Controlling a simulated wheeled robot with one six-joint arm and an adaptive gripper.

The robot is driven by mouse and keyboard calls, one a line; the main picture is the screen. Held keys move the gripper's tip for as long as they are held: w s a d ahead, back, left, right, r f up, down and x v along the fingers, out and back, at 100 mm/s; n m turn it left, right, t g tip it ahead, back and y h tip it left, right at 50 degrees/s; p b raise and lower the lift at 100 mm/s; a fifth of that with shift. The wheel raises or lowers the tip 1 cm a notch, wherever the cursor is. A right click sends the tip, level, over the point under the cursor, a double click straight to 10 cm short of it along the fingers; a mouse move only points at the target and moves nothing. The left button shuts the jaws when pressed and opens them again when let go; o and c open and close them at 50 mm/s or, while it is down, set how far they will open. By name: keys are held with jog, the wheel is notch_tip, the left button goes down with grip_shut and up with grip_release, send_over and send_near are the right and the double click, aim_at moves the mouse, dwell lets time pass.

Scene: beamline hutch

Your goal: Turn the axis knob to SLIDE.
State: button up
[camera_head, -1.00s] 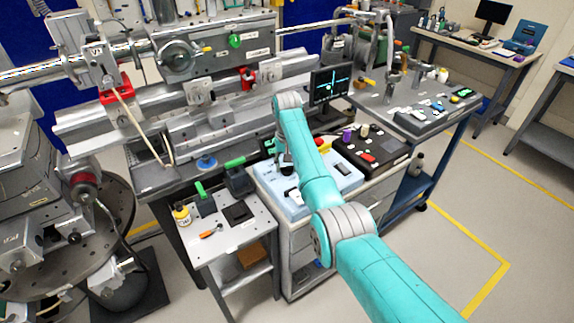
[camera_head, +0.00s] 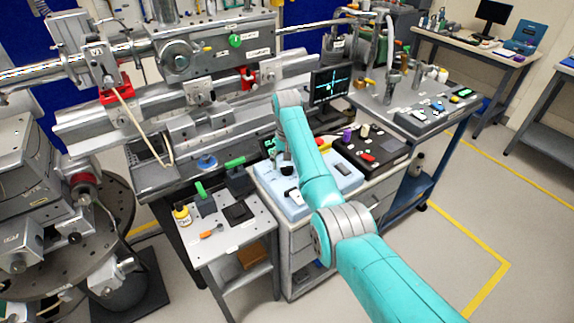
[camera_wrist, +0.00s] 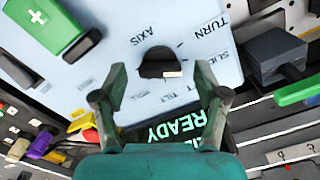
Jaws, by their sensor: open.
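The axis knob (camera_wrist: 156,62) is black with a white mark and sits on a light-blue panel (camera_wrist: 100,70) in the wrist view. The mark is on the knob's lower right side. I cannot tell which word the mark lines up with. My gripper (camera_wrist: 161,78) is open, one finger left and one right of the knob, with visible gaps. In the head view the light-blue panel (camera_head: 262,178) shows, but my arm hides the knob.
A dark display (camera_wrist: 178,128) with green READY text is partly behind my gripper. A grey block with a green handle (camera_wrist: 300,90) stands at the right. A black control box (camera_head: 368,148) is beside the panel.

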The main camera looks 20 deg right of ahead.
aim_at(287, 167)
notch_tip(287, 167, up, 11)
jog(key=shift+r, duration=0.2)
dwell(0.5)
